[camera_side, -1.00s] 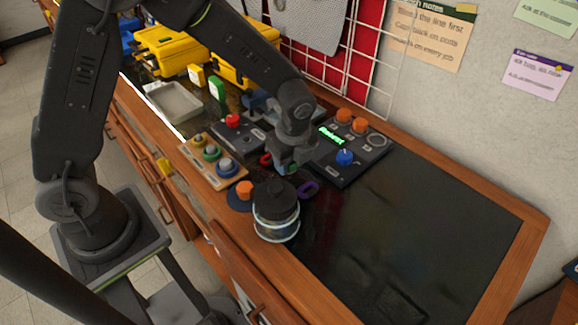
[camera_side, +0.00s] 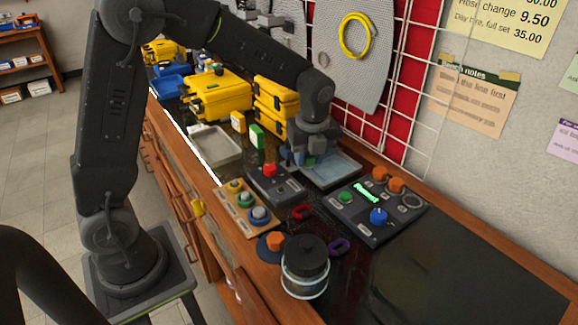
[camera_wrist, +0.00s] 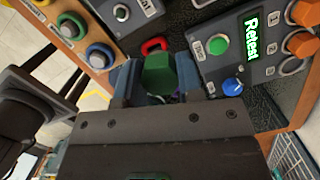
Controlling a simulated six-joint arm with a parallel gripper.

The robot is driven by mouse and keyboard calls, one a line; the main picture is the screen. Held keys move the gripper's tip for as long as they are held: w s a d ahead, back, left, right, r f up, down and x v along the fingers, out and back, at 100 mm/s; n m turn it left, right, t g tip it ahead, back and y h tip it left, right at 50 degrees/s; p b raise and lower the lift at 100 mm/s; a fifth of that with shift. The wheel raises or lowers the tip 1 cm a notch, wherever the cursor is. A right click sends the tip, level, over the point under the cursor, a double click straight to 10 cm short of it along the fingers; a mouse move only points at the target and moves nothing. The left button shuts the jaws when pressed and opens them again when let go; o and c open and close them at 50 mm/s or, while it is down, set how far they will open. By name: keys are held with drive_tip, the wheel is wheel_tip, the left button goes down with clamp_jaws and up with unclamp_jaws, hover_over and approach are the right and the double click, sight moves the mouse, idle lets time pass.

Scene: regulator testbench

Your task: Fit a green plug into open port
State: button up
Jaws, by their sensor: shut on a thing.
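My gripper (camera_wrist: 158,82) is shut on a green plug (camera_wrist: 158,70) between its blue-grey fingers in the wrist view. In the side view my gripper (camera_side: 310,160) hangs by the grey tray, behind the red-button box; the held plug cannot be made out there. The dark panel (camera_side: 352,222) stands in front and to the right, apart from the gripper. It bears two orange plugs (camera_side: 388,179), a blue knob (camera_side: 378,216), a round green part (camera_side: 345,197) and a lit display. A ringed open port (camera_side: 411,202) is at its right end; the ring also shows in the wrist view (camera_wrist: 290,66).
A wooden block with coloured knobs (camera_side: 246,206) and a red-button box (camera_side: 270,185) lie left of the panel. A red ring (camera_side: 301,211), a purple ring (camera_side: 338,245) and a dark-lidded jar (camera_side: 304,268) stand in front. The mat's right end (camera_side: 460,285) is clear.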

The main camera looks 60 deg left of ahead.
drive_tip(key=w+d+m, duration=0.7)
drive_tip(key=w+d, duration=0.1)
drive_tip(key=w, duration=0.6)
drive_tip(key=m+t+h, duration=0.1)
drive_tip(key=m, duration=0.4)
hover_over(412, 201)
drive_tip(key=f, duration=0.3)
drive_tip(key=shift+s+f, duration=0.2)
drive_tip(key=shift+s, duration=0.1)
drive_tip(key=shift+w+d+f+m, duration=0.1)
drive_tip(key=shift+d+f+m, duration=0.1)
drive_tip(key=shift+f+m, duration=0.1)
drive_tip(key=shift+f, duration=2.15)
drive_tip(key=shift+f, duration=0.35)
drive_tip(key=o, duration=1)
drive_tip(key=shift+f, duration=0.1)
drive_tip(key=o, duration=0.3)
drive_tip(key=shift+a, duration=0.1)
drive_tip(key=shift+o, duration=0.3)
